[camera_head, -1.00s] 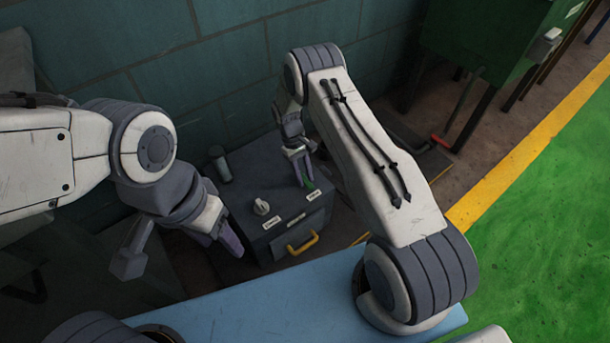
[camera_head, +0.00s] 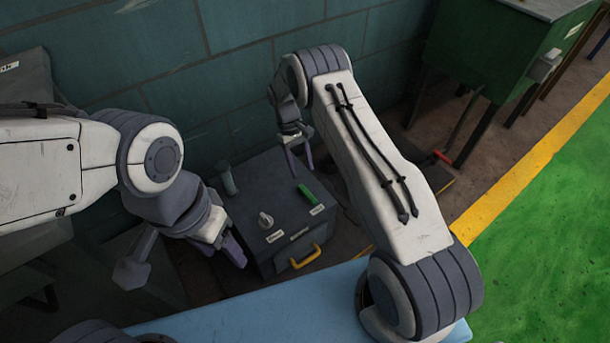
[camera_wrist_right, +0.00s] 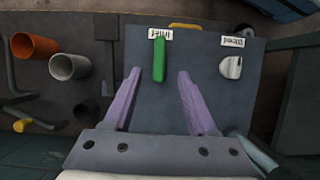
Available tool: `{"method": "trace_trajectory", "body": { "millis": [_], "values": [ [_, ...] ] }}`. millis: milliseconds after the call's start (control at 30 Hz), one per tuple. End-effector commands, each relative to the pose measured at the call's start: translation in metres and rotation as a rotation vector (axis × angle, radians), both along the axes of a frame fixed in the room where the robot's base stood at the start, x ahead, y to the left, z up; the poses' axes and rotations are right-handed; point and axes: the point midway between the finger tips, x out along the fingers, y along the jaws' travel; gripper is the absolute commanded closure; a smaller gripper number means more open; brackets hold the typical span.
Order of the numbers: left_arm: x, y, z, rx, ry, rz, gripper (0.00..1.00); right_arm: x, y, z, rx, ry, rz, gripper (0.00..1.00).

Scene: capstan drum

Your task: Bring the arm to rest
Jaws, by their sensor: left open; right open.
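My right gripper (camera_head: 298,158) is open and empty in the head view, raised above the back of a dark grey box (camera_head: 262,202). A green lever (camera_head: 306,191) on the box top lies clear of its fingers. In the right wrist view, the open purple fingers (camera_wrist_right: 159,74) have the same green lever (camera_wrist_right: 159,62) showing between and beyond their tips, with nothing gripped. My left gripper (camera_head: 236,250) is open at the left side of the box, pointing down. Whether its fingers touch the box is unclear.
A white knob (camera_head: 265,220) and labels are on the box top, and a yellow handle (camera_head: 305,257) is on its front. A grey cylinder (camera_head: 226,178) stands at its left back. A teal wall is behind; a green cabinet (camera_head: 495,55) stands at the right back.

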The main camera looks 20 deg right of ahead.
Motion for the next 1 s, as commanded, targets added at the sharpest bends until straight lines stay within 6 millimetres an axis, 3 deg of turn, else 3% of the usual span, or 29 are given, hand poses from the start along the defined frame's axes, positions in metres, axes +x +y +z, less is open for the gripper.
{"method": "trace_trajectory", "body": {
  "millis": [700,767,867,1000],
  "values": [
    [0.0,0.0,0.002,0.0,0.0,0.0,0.43,0.004,0.005,0.014,0.001,-0.005,0.004,0.43],
    [0.0,0.0,0.002,0.0,0.0,0.0,0.43,0.003,0.012,0.024,0.004,-0.014,0.013,0.43],
    [0.0,0.0,0.002,0.0,0.0,0.0,0.43,-0.002,0.034,0.056,0.014,-0.045,0.038,0.43],
    [0.0,0.0,0.002,0.0,0.0,0.0,0.43,-0.027,0.077,0.118,0.038,-0.107,0.09,0.43]
  ]
}}
